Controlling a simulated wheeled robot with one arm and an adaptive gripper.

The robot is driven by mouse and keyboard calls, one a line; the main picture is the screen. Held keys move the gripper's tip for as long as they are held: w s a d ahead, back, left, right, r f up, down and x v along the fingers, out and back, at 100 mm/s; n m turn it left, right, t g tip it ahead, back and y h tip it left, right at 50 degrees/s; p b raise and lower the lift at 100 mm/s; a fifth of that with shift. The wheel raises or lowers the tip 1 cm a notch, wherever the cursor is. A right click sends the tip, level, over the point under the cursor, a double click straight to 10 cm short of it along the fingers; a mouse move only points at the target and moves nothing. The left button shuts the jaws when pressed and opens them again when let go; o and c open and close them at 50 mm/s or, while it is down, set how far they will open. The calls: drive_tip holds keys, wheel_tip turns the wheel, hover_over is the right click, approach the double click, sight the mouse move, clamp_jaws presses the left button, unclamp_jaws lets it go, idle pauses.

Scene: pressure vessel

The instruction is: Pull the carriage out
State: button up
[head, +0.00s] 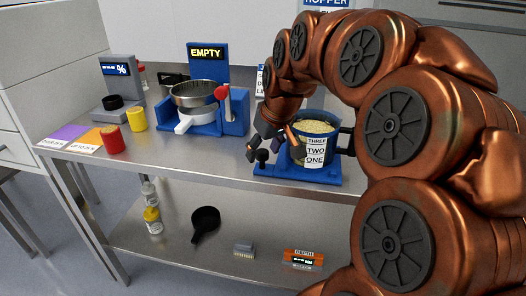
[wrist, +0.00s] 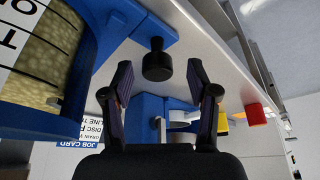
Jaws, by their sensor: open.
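The carriage appears to be the blue base (head: 322,176) under a clear vessel (head: 318,128) of pale grain. The vessel carries a label reading THREE, TWO, ONE and stands on the base. My gripper (head: 273,147) is open and empty above the knob. In the wrist view my gripper's fingers (wrist: 160,80) stand on either side of the knob in the picture, apart from it. The arm hides the area right of the vessel.
A blue stand (head: 236,118) with a metal sieve pan, a white handle and a red knob is at the left, by an EMPTY display (head: 207,52). Red (head: 113,139) and yellow (head: 137,118) cups stand farther left. The table front between the cups and base is clear.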

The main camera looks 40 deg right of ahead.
drive_tip(key=v, duration=1.1)
drive_tip(key=shift+f, duration=0.1)
drive_tip(key=s+a+f+n+g+y, duration=0.1)
drive_tip(key=s+a+f+g, duration=0.25)
drive_tip(key=a+f, duration=0.6)
drive_tip(key=s+a+f+n+g, duration=0.15)
drive_tip(key=s+a+f, duration=0.25)
drive_tip(key=a+f, duration=0.5)
drive_tip(key=s+a+f+g, duration=0.2)
drive_tip(key=s+a+f, duration=0.3)
drive_tip(key=s, duration=0.4)
drive_tip(key=s+d+p+v, duration=0.1)
drive_tip(key=s+p+v, duration=0.1)
drive_tip(key=p+v, duration=1.2)
drive_tip(key=shift+r+t+p, duration=0.4)
drive_tip(key=shift+r, duration=0.45)
drive_tip(key=shift+m, duration=0.25)
